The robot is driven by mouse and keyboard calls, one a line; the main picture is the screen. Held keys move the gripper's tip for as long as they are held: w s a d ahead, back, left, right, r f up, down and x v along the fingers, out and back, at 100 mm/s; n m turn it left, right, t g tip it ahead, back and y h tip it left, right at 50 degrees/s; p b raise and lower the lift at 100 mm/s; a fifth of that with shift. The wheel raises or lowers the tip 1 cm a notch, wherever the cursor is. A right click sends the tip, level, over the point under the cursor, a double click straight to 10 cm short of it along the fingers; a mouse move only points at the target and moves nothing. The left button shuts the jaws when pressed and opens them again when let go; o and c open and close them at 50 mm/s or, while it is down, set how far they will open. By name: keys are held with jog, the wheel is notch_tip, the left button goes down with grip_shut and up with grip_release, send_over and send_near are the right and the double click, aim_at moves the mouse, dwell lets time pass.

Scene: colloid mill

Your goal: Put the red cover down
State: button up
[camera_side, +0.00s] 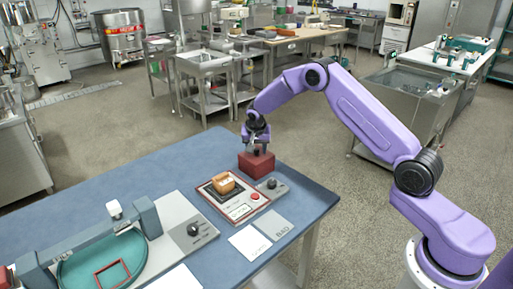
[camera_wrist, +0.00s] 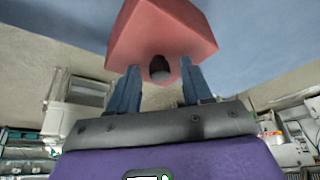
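The red cover (camera_side: 257,165) is a box-like block at the far edge of the blue table, behind the scale-like device. It looks upright and seems to rest on the table, though its underside is hidden. My gripper (camera_side: 257,149) is directly above it, pointing down. In the wrist view the red cover (camera_wrist: 185,30) fills the top middle, with a dark round knob (camera_wrist: 159,68) facing me.
The device (camera_side: 234,206) holds an orange-brown block (camera_side: 223,183) and has a red button. A grey box with a dark knob (camera_side: 271,184) adjoins it. Two labelled cards (camera_side: 250,242) lie in front. A larger machine with a green dish (camera_side: 103,262) stands left. The table's back left is clear.

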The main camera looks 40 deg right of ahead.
jog(key=v, duration=1.2)
jog(key=s+a+r+n+y, duration=0.1)
jog(key=s+a+r+n, duration=0.2)
jog(key=s+a+n, duration=0.5)
jog(key=s+a+r+n+y, duration=0.1)
jog(key=s+a+r+n, duration=0.15)
jog(key=s+a, duration=0.6)
jog(key=s+d+n+g, duration=0.1)
jog(key=s+d+n, duration=0.1)
jog(key=s, duration=0.7)
jog(key=s+d+n+g+y, duration=0.1)
jog(key=s+n, duration=0.4)
jog(key=s, duration=0.5)
jog(key=s+d+n+g, duration=0.1)
jog(key=s+d+n, duration=0.2)
jog(key=s, duration=0.7)
jog(key=shift+s+n+y, duration=0.25)
jog(key=shift+n+y, duration=0.05)
jog(key=shift+n, duration=0.25)
